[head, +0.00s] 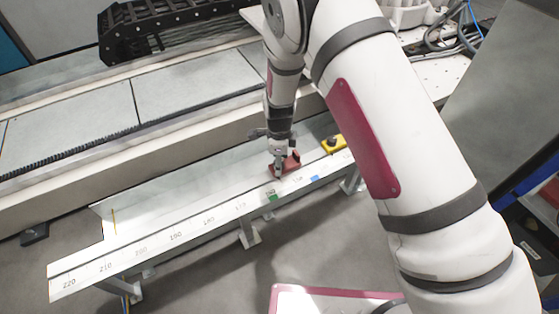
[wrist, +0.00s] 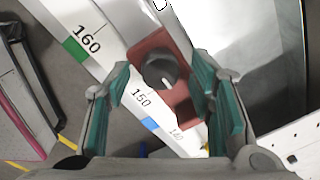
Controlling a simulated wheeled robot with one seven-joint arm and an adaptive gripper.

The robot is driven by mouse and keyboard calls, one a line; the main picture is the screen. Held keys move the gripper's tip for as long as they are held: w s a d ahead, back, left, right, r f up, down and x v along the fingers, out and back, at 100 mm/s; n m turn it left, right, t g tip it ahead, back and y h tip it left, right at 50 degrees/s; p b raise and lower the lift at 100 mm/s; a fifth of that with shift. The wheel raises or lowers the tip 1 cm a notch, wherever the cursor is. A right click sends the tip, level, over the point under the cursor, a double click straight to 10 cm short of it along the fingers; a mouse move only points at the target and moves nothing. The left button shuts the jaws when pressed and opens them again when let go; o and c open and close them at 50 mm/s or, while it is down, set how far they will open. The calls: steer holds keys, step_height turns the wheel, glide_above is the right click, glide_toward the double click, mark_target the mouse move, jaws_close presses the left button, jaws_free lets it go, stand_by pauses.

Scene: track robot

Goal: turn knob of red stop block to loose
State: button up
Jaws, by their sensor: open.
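The red stop block (wrist: 181,103) sits on the white numbered rail, between the marks 160 and 140. Its black round knob (wrist: 160,69) has a light pointer line on its lower right part. In the head view the red block (head: 290,163) is partly hidden by my gripper (head: 278,168), which is directly above it. In the wrist view my gripper (wrist: 160,92) is open. Its two teal-lined fingers stand apart on either side of the block and knob, and whether they touch the block cannot be told.
The numbered rail (head: 160,245) runs along the front on metal legs. A yellow block with a black knob (head: 333,143) stands on it to the right of the red one. A green mark (head: 272,197) and a blue mark (head: 315,178) are on the rail's edge. A long conveyor (head: 100,105) lies behind.

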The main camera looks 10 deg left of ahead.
steer(key=c, duration=1.2)
steer(key=shift+o, duration=0.2)
